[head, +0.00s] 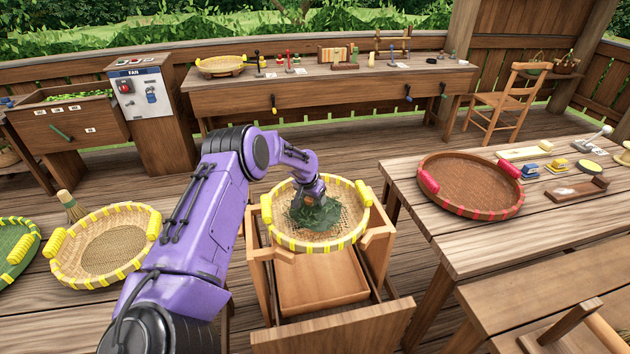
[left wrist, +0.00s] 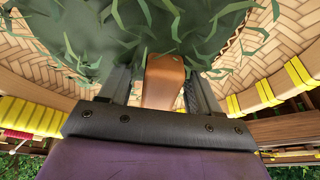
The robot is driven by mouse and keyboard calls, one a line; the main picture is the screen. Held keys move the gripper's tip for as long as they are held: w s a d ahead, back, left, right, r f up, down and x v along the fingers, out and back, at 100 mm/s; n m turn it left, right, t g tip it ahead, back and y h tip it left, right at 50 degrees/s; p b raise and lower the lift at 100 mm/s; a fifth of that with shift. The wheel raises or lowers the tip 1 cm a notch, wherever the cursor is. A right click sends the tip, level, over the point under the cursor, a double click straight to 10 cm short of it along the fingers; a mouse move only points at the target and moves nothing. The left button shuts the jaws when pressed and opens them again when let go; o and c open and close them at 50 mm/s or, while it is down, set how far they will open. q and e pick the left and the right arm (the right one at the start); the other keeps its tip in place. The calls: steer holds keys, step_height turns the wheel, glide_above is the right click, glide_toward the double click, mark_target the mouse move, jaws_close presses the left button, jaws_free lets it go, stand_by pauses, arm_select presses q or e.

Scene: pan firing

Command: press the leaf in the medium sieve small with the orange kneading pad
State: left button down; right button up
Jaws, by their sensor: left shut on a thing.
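The yellow-and-tan rimmed sieve (head: 348,222) sits on a wooden stand in the middle of the head view. A dark green pile of leaf (head: 318,216) lies on its woven floor; the leaf also fills the top of the left wrist view (left wrist: 130,35). My left gripper (head: 308,200) points down over the leaf. In the left wrist view its two fingers are shut on an orange-brown piece (left wrist: 164,82), seemingly the kneading pad's handle. The pad's lower face is hidden among the leaf, so I cannot tell how hard it touches. My right gripper is not in view.
The wooden stand (head: 262,285) has an open frame under the sieve. A red-rimmed sieve (head: 470,186) lies on the right table among small tools. An empty yellow-rimmed sieve (head: 105,245) is at left. A fan box (head: 140,92) and a long bench (head: 330,88) stand behind.

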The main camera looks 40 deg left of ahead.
mark_target(303, 203)
arm_select(q)
steer(key=shift+s+a+p, duration=0.3)
steer(key=shift+s+a, duration=0.15)
steer(key=shift+s, duration=0.3)
steer(key=shift+s+a+f, duration=0.1)
steer(key=shift+s+a+p, duration=0.5)
steer(key=shift+s+p, duration=0.05)
steer(key=shift+s, duration=0.3)
steer(key=shift+s+a, duration=0.2)
steer(key=shift+s, duration=0.05)
